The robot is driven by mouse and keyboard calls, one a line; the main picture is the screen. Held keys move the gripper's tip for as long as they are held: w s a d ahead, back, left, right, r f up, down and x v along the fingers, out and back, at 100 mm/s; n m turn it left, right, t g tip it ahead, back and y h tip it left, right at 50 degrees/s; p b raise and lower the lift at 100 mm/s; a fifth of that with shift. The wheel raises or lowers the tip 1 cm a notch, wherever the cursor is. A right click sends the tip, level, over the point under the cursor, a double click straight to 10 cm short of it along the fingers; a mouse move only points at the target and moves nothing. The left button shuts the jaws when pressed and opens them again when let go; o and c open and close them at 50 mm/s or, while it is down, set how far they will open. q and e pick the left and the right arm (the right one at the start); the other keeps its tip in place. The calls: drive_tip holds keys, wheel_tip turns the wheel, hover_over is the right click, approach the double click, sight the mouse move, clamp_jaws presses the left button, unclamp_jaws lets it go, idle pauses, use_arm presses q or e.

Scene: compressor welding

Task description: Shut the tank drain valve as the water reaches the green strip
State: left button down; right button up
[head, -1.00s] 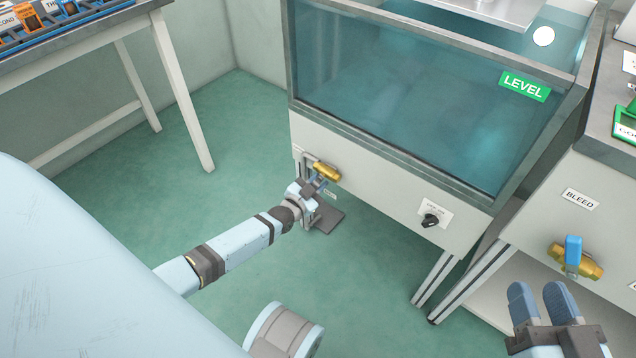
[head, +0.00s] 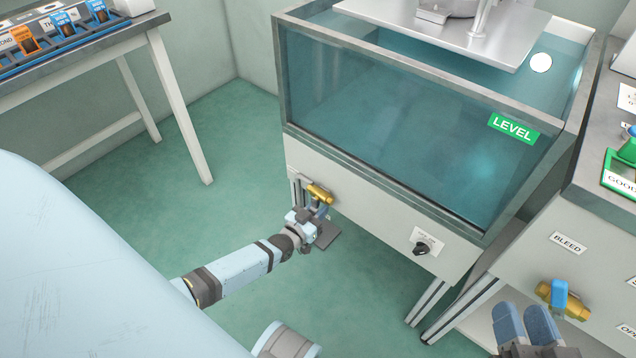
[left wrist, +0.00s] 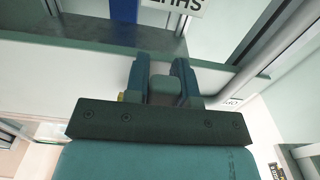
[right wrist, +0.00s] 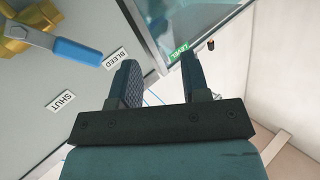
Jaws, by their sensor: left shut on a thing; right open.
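The tank (head: 300,110) holds teal water behind glass. The green strip marked LEVEL (head: 513,128) is on its upper right front; I cannot tell exactly where the waterline stands against it. The brass drain valve (head: 320,193) is low on the tank's front left. My left gripper (head: 316,212) is at this valve, shut on its handle, which the fingers mostly hide. My right gripper (head: 525,318) is open and empty, left of the BLEED valve.
The BLEED valve (head: 563,298) has a blue handle, also seen in the right wrist view (right wrist: 77,52). A black knob (head: 422,248) is on the tank front. A metal plate (head: 450,35) lies above the tank. A table (head: 90,55) stands at left. Floor between is clear.

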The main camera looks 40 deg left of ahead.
use_arm(q)
drive_tip(key=c, duration=1.3)
unclamp_jaws()
drive_tip(key=shift+s+d, duration=0.1)
drive_tip(key=shift+s, duration=0.05)
drive_tip(key=o, duration=0.3)
drive_tip(key=shift+o, duration=0.2)
use_arm(e)
drive_tip(key=shift+r, duration=0.2)
use_arm(q)
drive_tip(key=s+a+p, duration=0.1)
drive_tip(key=s+p, duration=0.3)
drive_tip(key=s, duration=0.9)
drive_tip(key=shift+s, duration=0.4)
use_arm(e)
wheel_tip(320, 180, up, 6)
drive_tip(key=t, duration=0.2)
drive_tip(key=shift+d+r+m+t, duration=0.15)
drive_tip(key=shift+d+m+t, duration=0.15)
drive_tip(key=shift+t, duration=0.1)
use_arm(q)
drive_tip(key=shift+a, duration=0.1)
